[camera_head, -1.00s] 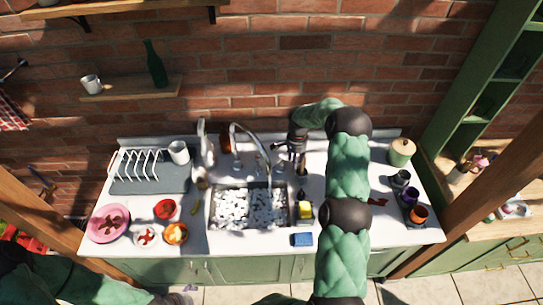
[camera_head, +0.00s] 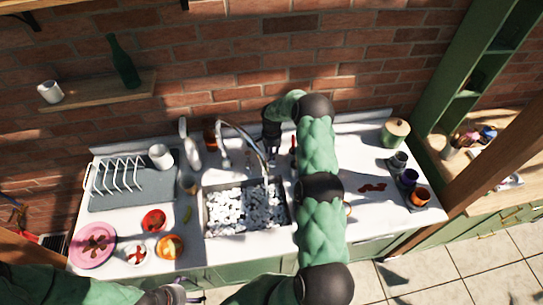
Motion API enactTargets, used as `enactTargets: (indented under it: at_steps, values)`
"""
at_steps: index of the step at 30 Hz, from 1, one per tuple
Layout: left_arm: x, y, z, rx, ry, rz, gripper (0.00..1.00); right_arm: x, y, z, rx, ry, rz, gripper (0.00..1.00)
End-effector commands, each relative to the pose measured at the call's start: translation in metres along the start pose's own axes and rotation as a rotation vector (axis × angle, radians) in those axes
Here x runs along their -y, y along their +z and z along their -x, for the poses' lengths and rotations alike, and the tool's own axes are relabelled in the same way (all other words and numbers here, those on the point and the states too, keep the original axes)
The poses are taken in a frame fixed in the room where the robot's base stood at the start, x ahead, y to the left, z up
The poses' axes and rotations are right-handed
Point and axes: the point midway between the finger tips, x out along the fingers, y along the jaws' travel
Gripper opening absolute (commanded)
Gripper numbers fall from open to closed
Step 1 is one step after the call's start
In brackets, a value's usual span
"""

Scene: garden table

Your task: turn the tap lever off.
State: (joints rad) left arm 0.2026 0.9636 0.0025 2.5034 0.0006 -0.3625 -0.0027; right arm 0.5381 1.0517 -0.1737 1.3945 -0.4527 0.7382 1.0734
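The curved metal tap (camera_head: 240,133) arches over the back of the sink (camera_head: 206,228), which is full of white foam. A small upright fitting (camera_head: 225,160) stands at the left of the tap base; I cannot tell whether it is the lever. My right gripper (camera_head: 271,152) points down just right of the tap spout, behind the sink. It hides what is on the right of the tap base, and I cannot tell whether it touches anything. Its fingers are too small and dark to read. My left gripper (camera_head: 172,294) is low at the bottom edge, in front of the counter, its fingers unclear.
A dish rack (camera_head: 120,175), white cup (camera_head: 160,156) and pale bottle (camera_head: 190,143) stand left of the tap. A pink plate (camera_head: 92,262) and several bowls are at the front left. A green pot (camera_head: 396,131) and several cups are at the right. My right arm covers the counter right of the sink.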

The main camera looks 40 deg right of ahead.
Motion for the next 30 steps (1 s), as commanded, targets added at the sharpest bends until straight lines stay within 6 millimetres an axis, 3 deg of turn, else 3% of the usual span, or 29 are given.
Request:
enactTargets:
  at_steps: [9, 21, 26, 30]
  values:
    - [-0.002, 0.0, 0.007, 0.0, 0.0, 0.0, 0.9, 0.0, -0.001, -0.036, -0.001, 0.0, 0.001, 0.4]
    - [-0.003, 0.0, 0.007, 0.0, 0.0, 0.0, 0.9, 0.0, -0.001, -0.042, -0.002, -0.001, 0.0, 0.4]
    - [-0.003, 0.0, 0.007, 0.0, 0.0, 0.0, 0.9, 0.0, 0.0, -0.042, -0.001, -0.001, 0.001, 0.0]
    - [-0.003, 0.0, 0.007, 0.0, 0.0, 0.0, 0.9, 0.0, 0.0, -0.042, -0.001, -0.001, 0.001, 0.0]
